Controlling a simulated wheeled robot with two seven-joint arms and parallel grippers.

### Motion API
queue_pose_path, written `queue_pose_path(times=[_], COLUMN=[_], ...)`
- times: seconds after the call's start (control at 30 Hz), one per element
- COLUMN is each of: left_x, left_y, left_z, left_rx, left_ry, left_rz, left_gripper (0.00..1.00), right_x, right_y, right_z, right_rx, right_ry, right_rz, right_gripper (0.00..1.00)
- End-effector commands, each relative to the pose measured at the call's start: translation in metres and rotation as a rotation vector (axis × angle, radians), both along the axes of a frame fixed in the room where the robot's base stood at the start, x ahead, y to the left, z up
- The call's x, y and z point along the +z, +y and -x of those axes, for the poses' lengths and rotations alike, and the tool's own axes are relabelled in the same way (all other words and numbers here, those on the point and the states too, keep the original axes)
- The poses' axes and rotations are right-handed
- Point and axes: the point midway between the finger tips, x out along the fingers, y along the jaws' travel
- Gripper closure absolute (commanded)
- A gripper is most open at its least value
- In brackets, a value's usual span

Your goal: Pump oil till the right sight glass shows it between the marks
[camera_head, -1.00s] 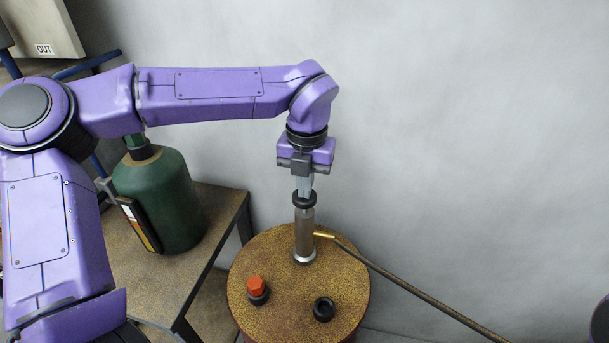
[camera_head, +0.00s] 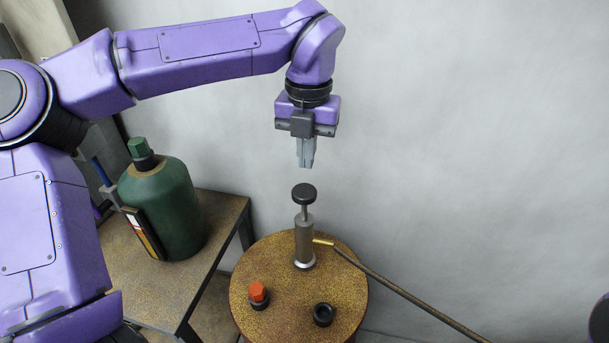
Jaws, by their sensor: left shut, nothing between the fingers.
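The oil pump (camera_head: 304,240) stands upright on the round drum top (camera_head: 275,275). Its black knob (camera_head: 304,193) is raised, with a bare rod showing between knob and barrel. A brass outlet on the barrel's right side leads to a thin hose (camera_head: 410,298) that runs down to the lower right. My left gripper (camera_head: 306,165) points down with its fingers shut and empty, just above the knob and apart from it. The right gripper is not in view. No sight glass shows in this view.
A green jug (camera_head: 165,210) stands on a worn table (camera_head: 215,215) left of the drum. The grey wall (camera_head: 480,130) is behind, with open space right of the pump.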

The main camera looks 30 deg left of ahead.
Motion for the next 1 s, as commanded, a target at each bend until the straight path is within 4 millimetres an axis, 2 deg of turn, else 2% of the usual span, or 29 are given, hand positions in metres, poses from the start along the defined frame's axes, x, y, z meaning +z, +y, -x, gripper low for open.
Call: queue_pose_path(times=[0.1,0.23,1.0], left_x=[0.018,0.026,0.028], left_y=[0.000,-0.001,-0.001], left_z=[0.000,0.001,0.000], left_rx=[0.003,0.001,0.000], left_ry=[-0.002,-0.001,-0.001], left_rz=[0.000,0.000,0.001], left_gripper=[1.00,1.00,1.00], right_x=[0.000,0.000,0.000], right_y=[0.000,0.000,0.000], right_z=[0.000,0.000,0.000], right_rx=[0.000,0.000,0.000], right_ry=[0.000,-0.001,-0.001], right_rz=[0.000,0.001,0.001], right_gripper=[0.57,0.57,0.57])
